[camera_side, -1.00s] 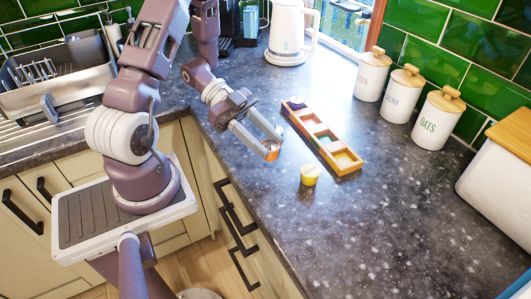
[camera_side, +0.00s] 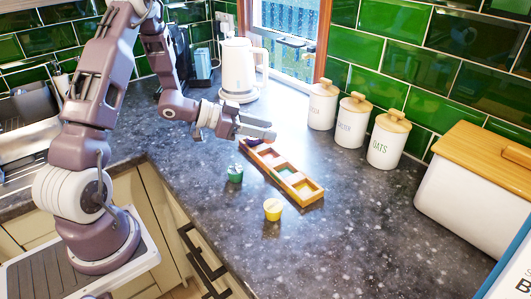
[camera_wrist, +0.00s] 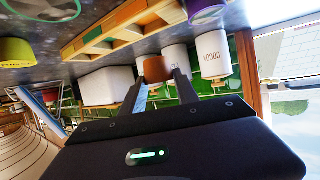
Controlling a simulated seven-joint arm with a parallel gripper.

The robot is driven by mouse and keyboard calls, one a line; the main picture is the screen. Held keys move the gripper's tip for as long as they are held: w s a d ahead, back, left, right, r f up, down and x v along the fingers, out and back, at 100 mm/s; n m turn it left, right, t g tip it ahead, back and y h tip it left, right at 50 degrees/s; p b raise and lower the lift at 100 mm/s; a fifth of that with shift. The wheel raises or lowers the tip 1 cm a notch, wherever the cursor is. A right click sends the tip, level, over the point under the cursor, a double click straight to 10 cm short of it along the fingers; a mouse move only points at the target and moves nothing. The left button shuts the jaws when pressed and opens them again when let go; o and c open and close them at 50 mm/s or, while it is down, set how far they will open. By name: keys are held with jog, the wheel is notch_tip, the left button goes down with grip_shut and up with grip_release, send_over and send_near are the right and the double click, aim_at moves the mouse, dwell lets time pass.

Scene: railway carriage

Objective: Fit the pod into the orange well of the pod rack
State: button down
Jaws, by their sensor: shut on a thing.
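My gripper (camera_side: 270,133) is shut on an orange-brown pod (camera_wrist: 155,68), which shows between the fingertips in the wrist view. In the side view the fingers point right, roughly level, near the far end of the pod rack, and the pod is not clearly visible. The orange-framed rack (camera_side: 312,196) lies on the counter with several wells in a row; it also shows in the wrist view (camera_wrist: 100,38). A purple pod (camera_wrist: 205,10) is at the rack's far end. The nearest well (camera_side: 303,188) looks orange-tan; another looks green. The held pod is apart from the rack.
A green pod (camera_side: 235,173) and a yellow pod (camera_side: 272,209) stand on the counter left of the rack. A white kettle (camera_side: 240,70) is behind. Lidded canisters (camera_side: 388,143) and a bread bin (camera_side: 462,195) line the tiled wall. The front counter is clear.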

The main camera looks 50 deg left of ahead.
aim_at(264, 159)
notch_tip(264, 159, down, 6)
jog(key=shift+r, duration=0.1)
jog(key=c, duration=0.9)
grip_release()
jog(key=shift+f, duration=0.2)
